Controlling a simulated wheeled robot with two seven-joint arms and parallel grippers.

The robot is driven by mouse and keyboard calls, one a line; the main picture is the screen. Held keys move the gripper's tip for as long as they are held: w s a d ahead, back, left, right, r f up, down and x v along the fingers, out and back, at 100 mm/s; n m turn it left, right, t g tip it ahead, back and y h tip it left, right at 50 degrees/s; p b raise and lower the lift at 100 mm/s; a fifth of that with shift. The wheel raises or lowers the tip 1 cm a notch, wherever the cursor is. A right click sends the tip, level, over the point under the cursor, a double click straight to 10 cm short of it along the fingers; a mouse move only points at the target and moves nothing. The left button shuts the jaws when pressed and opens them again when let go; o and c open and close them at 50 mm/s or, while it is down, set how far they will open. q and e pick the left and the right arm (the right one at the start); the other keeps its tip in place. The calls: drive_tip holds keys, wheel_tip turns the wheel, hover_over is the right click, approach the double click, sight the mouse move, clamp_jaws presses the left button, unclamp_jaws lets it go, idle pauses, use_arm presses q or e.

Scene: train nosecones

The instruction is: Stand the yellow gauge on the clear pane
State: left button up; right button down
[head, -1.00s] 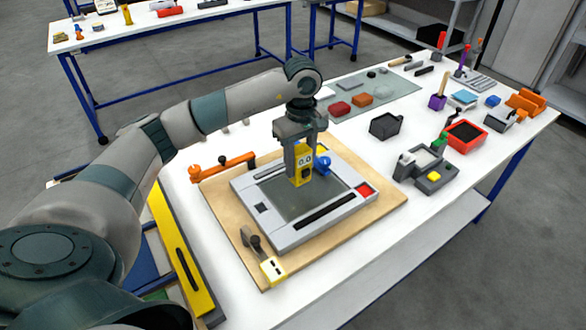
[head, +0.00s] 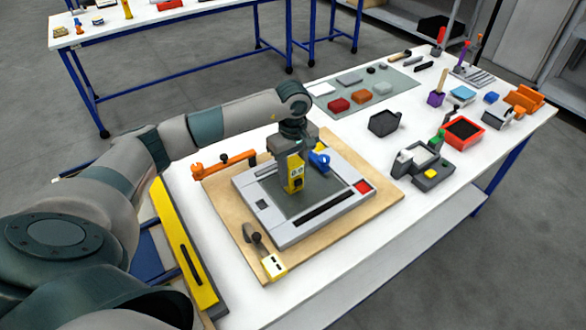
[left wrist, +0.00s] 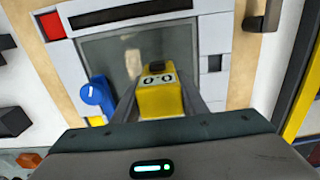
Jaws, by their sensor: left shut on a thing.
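The yellow gauge (head: 295,172) is upright between the fingers of my left gripper (head: 294,182), which is shut on it. The clear pane (head: 318,205) is the dark see-through area inside a light grey frame (head: 262,222); the pane also shows in the left wrist view (left wrist: 105,62). The gauge is over the back part of the pane. I cannot tell whether its base touches the pane. My right gripper is not in view.
The frame lies on a wooden board (head: 240,225) with an orange clamp (head: 225,165) behind it and a yellow-tipped clamp (head: 272,264) in front. A blue knob (head: 319,160) stands close beside the gauge. A grey device (head: 425,165) and a black bin (head: 384,123) stand to the right.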

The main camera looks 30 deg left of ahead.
use_arm(q)
drive_tip(key=shift+f, duration=0.15)
drive_tip(key=shift+b, duration=0.3)
drive_tip(key=o, duration=1.3)
drive_tip(key=shift+r+p, duration=0.2)
drive_tip(key=shift+p, duration=0.1)
drive_tip(key=shift+w+r+b, duration=0.1)
drive_tip(key=shift+r+b, duration=0.15)
drive_tip(key=shift+b, duration=0.1)
wheel_tip(320, 180, up, 10)
drive_tip(key=b, duration=0.4)
drive_tip(key=shift+r+b, duration=0.35)
drive_tip(key=shift+r, duration=0.35)
